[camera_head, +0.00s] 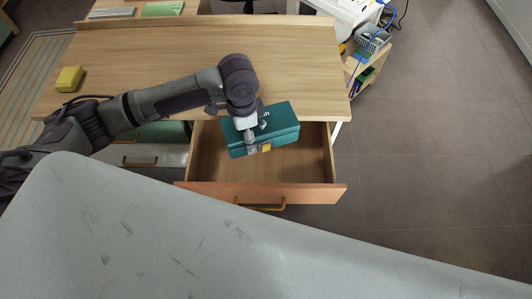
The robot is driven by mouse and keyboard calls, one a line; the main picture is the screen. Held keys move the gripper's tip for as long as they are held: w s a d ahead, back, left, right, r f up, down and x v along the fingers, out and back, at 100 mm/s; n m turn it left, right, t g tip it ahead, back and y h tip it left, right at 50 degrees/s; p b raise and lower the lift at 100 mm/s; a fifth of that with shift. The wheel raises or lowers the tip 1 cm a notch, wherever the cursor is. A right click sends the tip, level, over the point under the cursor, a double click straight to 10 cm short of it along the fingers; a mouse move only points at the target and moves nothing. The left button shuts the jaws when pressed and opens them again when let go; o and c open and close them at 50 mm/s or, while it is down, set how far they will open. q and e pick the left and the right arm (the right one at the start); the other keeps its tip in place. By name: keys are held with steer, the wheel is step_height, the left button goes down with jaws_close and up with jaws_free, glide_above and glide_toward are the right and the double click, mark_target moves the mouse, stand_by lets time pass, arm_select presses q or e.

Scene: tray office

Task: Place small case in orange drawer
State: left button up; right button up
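The small case (285,120) is a teal box with a yellow latch, in the head view. My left gripper (254,138) reaches over it from the left and appears shut on it; the arm hides part of its lid. The case is over the open orange drawer (215,192), and its back edge overlaps the desk's front edge in the picture. The drawer is pulled out, with an orange front, a brass handle and a bare wooden floor where visible. How high the case is above that floor is hard to tell. My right gripper is out of view.
The wooden desk (180,50) is mostly clear, with a yellow box (69,79) at its left and a green item (162,9) at the back. Closed grey drawers (145,162) are left of the open one. A small shelf unit (362,70) with cables stands right.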

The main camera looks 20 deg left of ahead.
arm_select(q)
step_height(320, 180, down, 7)
steer(key=m+b, duration=0.2)
steer(key=m, duration=0.1)
glide_above(250, 166)
steer(key=shift+m, duration=0.4)
step_height(250, 166, down, 6)
steer(key=shift+w+f, duration=0.1)
steer(key=shift+f, duration=2.2)
steer(key=shift+b, duration=0.3)
steer(key=shift+f, duration=0.2)
steer(key=o, duration=1.1)
steer(key=shift+r, duration=0.15)
